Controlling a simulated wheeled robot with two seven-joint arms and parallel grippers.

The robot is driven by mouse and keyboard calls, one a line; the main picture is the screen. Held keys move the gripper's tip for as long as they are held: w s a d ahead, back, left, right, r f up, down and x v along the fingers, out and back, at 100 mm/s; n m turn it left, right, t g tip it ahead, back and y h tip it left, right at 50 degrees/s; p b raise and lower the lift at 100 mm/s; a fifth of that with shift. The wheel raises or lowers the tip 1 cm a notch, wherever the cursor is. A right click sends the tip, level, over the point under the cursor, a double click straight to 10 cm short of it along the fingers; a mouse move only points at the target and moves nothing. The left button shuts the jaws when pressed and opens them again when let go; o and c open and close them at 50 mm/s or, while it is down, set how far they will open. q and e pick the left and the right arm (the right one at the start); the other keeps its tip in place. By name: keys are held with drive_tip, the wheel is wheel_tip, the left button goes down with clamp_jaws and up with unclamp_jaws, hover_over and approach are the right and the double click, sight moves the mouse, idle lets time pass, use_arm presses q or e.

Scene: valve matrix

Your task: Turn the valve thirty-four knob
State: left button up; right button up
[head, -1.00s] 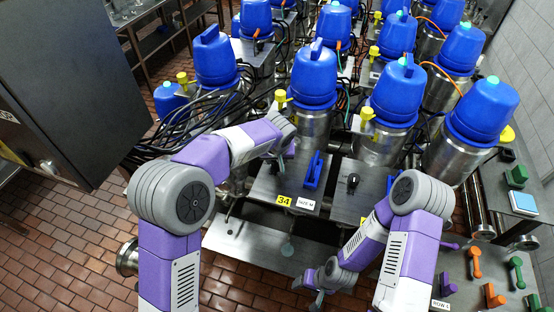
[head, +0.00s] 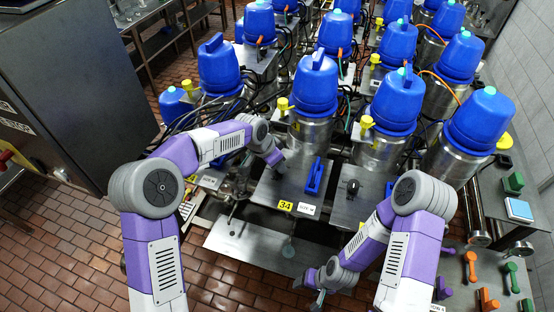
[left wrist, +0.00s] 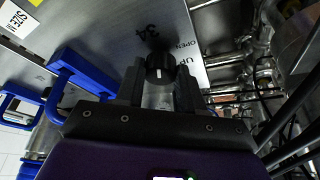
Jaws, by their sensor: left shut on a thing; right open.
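The valve thirty-four knob (left wrist: 159,66) is black with a white mark and sits on a steel plate engraved "34" and "OPEN". In the left wrist view my left gripper (left wrist: 160,88) is shut on it, with one dark finger on each side. In the head view my left gripper (head: 279,162) is at the upper left of the plate (head: 268,186) with the yellow 34 label (head: 285,206), and hides the knob. My right gripper (head: 317,292) is open and empty, low in front of the plates.
A blue lever (head: 315,175) stands on the same plate, right of my left gripper, and also shows in the left wrist view (left wrist: 80,72). A neighbouring plate bears another black knob (head: 352,187). Blue-capped canisters (head: 312,86) stand behind. Dark hoses hang right in the wrist view.

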use_arm(q)
drive_tip(key=m+g+p, duration=0.1)
drive_tip(key=m, duration=0.1)
drive_tip(key=m+p, duration=0.1)
drive_tip(key=m, duration=0.2)
drive_tip(key=shift+w+a+r+g+h, duration=0.1)
drive_tip(key=shift+w+g+h, duration=0.1)
drive_tip(key=shift+g+h, duration=0.15)
idle(0.4)
drive_tip(key=o, duration=1)
drive_tip(key=shift+o, duration=0.2)
drive_tip(key=b+v, duration=0.1)
drive_tip(key=v, duration=0.6)
drive_tip(key=shift+a+r, duration=0.15)
drive_tip(key=shift+r, duration=0.1)
